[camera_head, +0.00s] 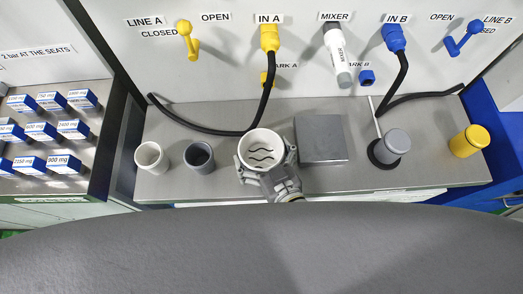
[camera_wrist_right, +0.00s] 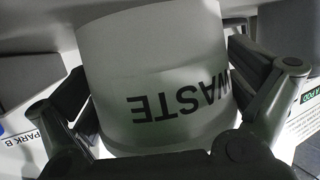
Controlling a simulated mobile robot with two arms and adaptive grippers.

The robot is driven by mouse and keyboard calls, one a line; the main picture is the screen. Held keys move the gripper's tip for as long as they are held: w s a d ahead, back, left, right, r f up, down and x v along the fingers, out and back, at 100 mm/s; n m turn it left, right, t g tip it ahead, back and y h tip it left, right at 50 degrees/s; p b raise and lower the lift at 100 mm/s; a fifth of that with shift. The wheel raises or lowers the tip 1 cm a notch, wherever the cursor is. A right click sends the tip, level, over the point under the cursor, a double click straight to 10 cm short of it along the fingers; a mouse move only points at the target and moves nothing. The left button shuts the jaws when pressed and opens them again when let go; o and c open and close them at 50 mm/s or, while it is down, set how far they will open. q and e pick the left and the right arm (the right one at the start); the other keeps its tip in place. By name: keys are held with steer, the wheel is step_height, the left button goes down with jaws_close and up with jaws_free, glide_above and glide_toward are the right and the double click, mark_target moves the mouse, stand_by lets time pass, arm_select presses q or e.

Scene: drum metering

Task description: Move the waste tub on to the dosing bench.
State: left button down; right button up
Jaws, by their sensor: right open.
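The waste tub (camera_head: 262,146) is white and round, with dark wavy marks inside. It stands upright over the front middle part of the grey dosing bench (camera_head: 228,114). I cannot tell whether its base, hidden from above, rests on the bench. My right gripper (camera_head: 266,162) is at the tub's near side, open, with a finger on each side of it. In the right wrist view the tub (camera_wrist_right: 150,62) fills the middle between the fingers, its WASTE label upside down. Whether the fingers touch it is unclear. My left gripper is not in view.
A white cup (camera_head: 151,157) and a grey cup (camera_head: 199,156) stand left of the tub. A grey square block (camera_head: 321,139) is close on its right. Farther right are a grey lidded pot (camera_head: 392,146) and a yellow cylinder (camera_head: 468,141). A black hose (camera_head: 205,130) lies behind.

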steer(key=shift+r, duration=0.25)
steer(key=b+v, duration=0.2)
steer(key=v, duration=0.8)
steer(key=shift+s+d, duration=0.2)
steer(key=shift+s, duration=0.15)
steer(key=shift+s+d+r+b, duration=0.25)
steer(key=shift+s+b, duration=0.1)
steer(key=shift+s, duration=0.15)
